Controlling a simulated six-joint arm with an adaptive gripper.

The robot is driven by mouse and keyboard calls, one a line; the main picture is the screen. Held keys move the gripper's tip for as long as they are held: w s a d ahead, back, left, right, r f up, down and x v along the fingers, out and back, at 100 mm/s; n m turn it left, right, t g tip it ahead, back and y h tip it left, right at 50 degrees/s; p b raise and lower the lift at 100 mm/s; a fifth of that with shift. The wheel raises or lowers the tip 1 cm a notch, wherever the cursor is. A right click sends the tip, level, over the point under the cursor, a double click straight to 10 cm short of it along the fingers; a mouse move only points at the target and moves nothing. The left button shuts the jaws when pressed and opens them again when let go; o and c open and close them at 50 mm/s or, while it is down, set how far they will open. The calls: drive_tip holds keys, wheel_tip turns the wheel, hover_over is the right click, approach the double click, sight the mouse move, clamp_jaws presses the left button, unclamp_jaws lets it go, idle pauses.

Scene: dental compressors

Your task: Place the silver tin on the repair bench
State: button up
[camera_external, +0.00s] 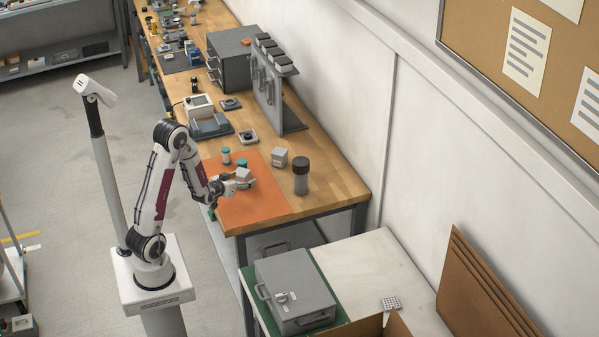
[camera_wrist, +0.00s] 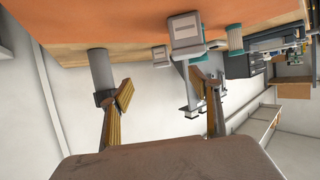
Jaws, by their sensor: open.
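My gripper (camera_external: 240,186) is open and low over the orange mat (camera_external: 262,207) at the near end of the wooden bench (camera_external: 343,178). A small silver-grey box with a pale label, apparently the silver tin (camera_external: 243,174), is at the fingers. In the wrist view, which is upside down, this tin (camera_wrist: 187,32) is beyond the right finger, and nothing is clearly held between the fingers (camera_wrist: 165,88). A second similar grey box (camera_external: 279,157) stands farther right and also shows in the wrist view (camera_wrist: 159,54). I cannot tell which surface is the repair bench.
A dark-capped grey cylinder (camera_external: 301,180) stands right of the mat. A scale-like device (camera_external: 207,122) and a grey rack (camera_external: 268,95) are farther back. A lower table holds a grey case (camera_external: 292,287) on a green mat (camera_external: 322,268).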

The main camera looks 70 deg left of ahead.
drive_tip(key=n+y, duration=0.1)
drive_tip(key=y, duration=0.1)
approach(242, 172)
drive_tip(key=shift+f+x, duration=0.2)
drive_tip(key=shift+x, duration=1.05)
drive_tip(key=shift+a, duration=0.15)
drive_tip(key=shift+x, duration=1.1)
drive_tip(key=shift+w+a+f, duration=0.1)
drive_tip(key=shift+f, duration=0.05)
drive_tip(key=shift+x, duration=2.45)
drive_tip(key=shift+f, duration=0.15)
drive_tip(key=c, duration=1.6)
drive_tip(key=shift+o, duration=0.2)
